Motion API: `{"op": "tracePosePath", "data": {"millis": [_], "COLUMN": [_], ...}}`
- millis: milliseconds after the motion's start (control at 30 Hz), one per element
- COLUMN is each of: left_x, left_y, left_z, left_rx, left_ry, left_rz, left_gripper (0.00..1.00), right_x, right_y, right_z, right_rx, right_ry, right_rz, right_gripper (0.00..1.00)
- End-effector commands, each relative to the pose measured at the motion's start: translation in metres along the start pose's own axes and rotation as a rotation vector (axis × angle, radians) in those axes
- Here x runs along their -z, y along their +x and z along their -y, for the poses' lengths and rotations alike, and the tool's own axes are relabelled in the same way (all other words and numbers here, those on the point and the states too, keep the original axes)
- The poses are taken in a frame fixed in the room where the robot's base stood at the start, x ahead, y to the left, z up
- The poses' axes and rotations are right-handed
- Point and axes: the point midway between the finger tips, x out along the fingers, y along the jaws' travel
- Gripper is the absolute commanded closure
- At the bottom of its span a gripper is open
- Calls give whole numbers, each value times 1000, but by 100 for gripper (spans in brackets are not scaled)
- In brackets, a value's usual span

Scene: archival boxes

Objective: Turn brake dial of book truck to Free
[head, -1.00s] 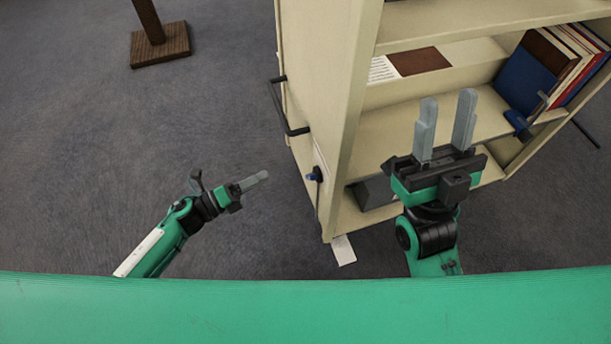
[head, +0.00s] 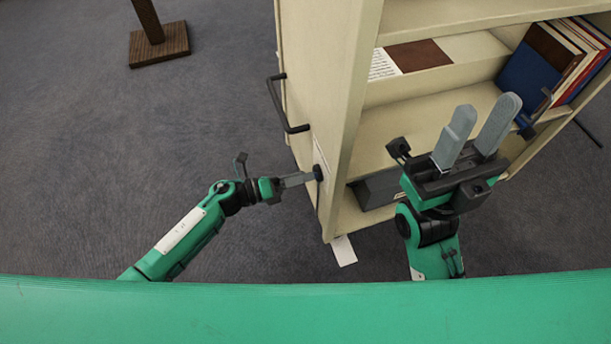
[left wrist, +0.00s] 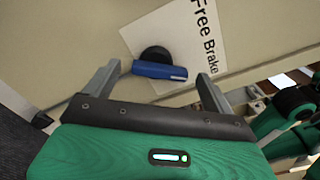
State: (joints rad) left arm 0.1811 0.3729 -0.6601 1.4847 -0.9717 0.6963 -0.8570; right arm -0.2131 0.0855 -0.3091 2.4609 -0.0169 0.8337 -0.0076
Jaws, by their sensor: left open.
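The cream book truck (head: 325,70) stands right of centre. Its brake dial (head: 318,172) is on the end panel, dark and partly hidden by my left gripper (head: 308,178). In the left wrist view the dial is a round black hub with a blue handle (left wrist: 155,70) lying nearly crosswise. A white card (left wrist: 190,30) behind it reads "Free" and "Brake". My left gripper (left wrist: 159,71) is open, one finger on each side of the handle; contact is not clear. My right gripper (head: 484,115) is open and empty in front of the truck's shelves.
A black bar handle (head: 285,108) juts from the end panel above the dial. Books (head: 555,60) lean on a shelf at the right. A dark grey box (head: 380,188) sits on the bottom shelf. A wooden stand (head: 158,45) is at the far left.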

Motion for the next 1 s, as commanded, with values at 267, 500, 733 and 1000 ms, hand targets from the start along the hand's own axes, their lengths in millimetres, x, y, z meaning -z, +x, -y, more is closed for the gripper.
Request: {"op": "tracePosePath", "data": {"millis": [267,500,733,1000], "left_x": [0,0,0,-1], "left_y": [18,19,18,18], "left_z": [0,0,0,1], "left_rx": [1,0,0,-1], "left_ry": [-1,-1,-1,-25], "left_rz": [0,0,0,1], "left_gripper": [13,15,57,57], "right_x": [2,2,2,1], "right_y": [1,2,2,4], "right_z": [0,0,0,0], "right_rx": [1,1,0,1], "right_ry": [0,0,0,0], "right_rz": [-9,-11,-12,-10], "right_gripper": [64,64,64,64]}}
